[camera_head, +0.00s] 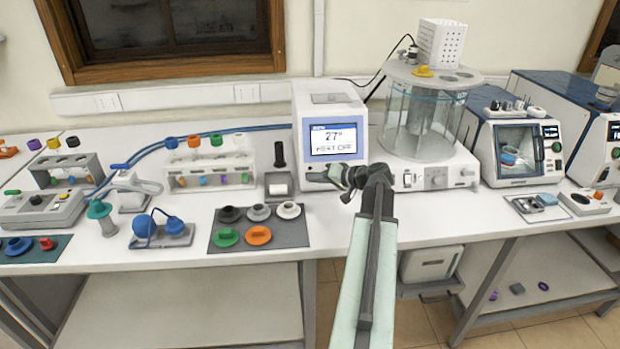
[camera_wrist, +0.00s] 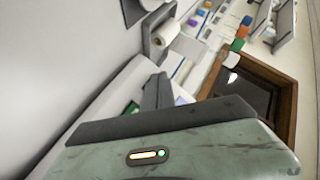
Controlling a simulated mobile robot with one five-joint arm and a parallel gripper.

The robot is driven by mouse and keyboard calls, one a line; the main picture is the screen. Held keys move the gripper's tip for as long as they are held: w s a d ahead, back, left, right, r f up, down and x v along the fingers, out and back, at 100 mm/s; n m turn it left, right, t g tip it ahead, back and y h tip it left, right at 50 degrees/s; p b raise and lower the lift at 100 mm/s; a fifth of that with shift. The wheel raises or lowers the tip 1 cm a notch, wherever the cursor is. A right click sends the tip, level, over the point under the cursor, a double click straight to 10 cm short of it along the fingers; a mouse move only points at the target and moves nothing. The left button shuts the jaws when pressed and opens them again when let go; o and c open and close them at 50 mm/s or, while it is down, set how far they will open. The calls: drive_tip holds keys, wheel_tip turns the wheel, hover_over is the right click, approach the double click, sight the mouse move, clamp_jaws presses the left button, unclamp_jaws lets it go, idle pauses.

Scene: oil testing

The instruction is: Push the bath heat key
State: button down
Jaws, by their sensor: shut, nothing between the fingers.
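The bath controller (camera_head: 300,125) is a white box with a lit screen (camera_head: 333,139) showing "27°" and a line that seems to read "HEAT OFF". The clear glass bath (camera_head: 405,125) stands to its right on a white base. My gripper (camera_head: 318,174) is shut and empty, at the controller's lower front, just below the screen and pointing left. I cannot tell whether it touches the box. The bath heat key cannot be made out; my gripper covers part of that front. In the wrist view my shut fingers (camera_wrist: 157,92) show beside a pale blank surface.
A paper roll holder (camera_head: 280,186) stands just left of my gripper and also shows in the wrist view (camera_wrist: 166,32). A tube rack (camera_head: 210,170) and a dark mat (camera_head: 262,234) with coloured caps lie further left. An analyser (camera_head: 515,150) stands right.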

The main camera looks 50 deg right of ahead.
drive_tip(key=shift+w+d+f, duration=0.1)
drive_tip(key=shift+w+d, duration=0.05)
drive_tip(key=shift+w, duration=0.05)
drive_tip(key=shift+s, duration=0.1)
idle(0.4)
drive_tip(key=shift+s+a+r, duration=0.3)
drive_tip(key=shift+s+a, duration=0.2)
drive_tip(key=shift+s+a+p, duration=0.1)
drive_tip(key=shift+p, duration=0.2)
drive_tip(key=s+a+r+p, duration=0.1)
drive_tip(key=s+a+r, duration=0.1)
drive_tip(key=s, duration=0.1)
drive_tip(key=shift+s+a+p, duration=0.2)
drive_tip(key=shift+a+p, duration=0.15)
drive_tip(key=shift+a, duration=0.05)
drive_tip(key=shift+f, duration=0.1)
idle(0.4)
